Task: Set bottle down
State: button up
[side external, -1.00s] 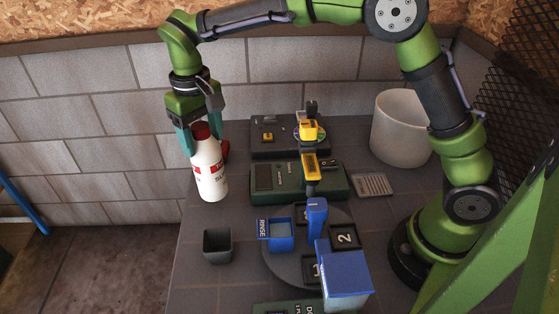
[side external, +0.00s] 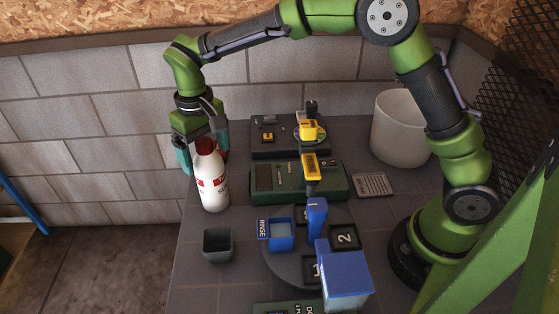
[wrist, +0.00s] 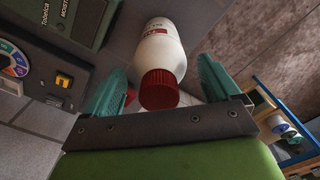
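The white bottle (side external: 212,183) with a red cap and red label stands upright on the table near its left edge. My gripper (side external: 203,160) is just behind the bottle's upper part, with its teal fingers spread on either side. In the wrist view, the bottle (wrist: 160,50) lies between the two open fingers (wrist: 160,78), with its red cap towards the palm. Gaps show between the cap and both fingers, so it is not gripped. The bottle's base contact is not seen closely.
A small dark cup (side external: 217,245) stands in front of the bottle. A green device (side external: 262,180) is close to its right, with a blue rinse container (side external: 280,235) nearer. A white bucket (side external: 400,130) stands at the back right. The table's left edge is close.

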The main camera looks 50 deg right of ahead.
jog(key=shift+r, duration=0.1)
notch_tip(320, 180, up, 12)
jog(key=shift+f, duration=0.1)
jog(key=s+d+r+t, duration=0.2)
jog(key=s+d+r, duration=0.2)
jog(key=s+d, duration=0.15)
jog(key=s+d+f+m+t+y, duration=0.1)
jog(key=s+d, duration=0.3)
jog(key=s, duration=0.4)
jog(key=s+d+f+m+t+y, duration=0.1)
jog(key=s+d+f+m+t, duration=0.2)
jog(key=s, duration=0.5)
jog(key=d+f+t, duration=0.1)
jog(key=d, duration=0.1)
jog(key=shift+d+f, duration=0.15)
jog(key=shift+d, duration=0.15)
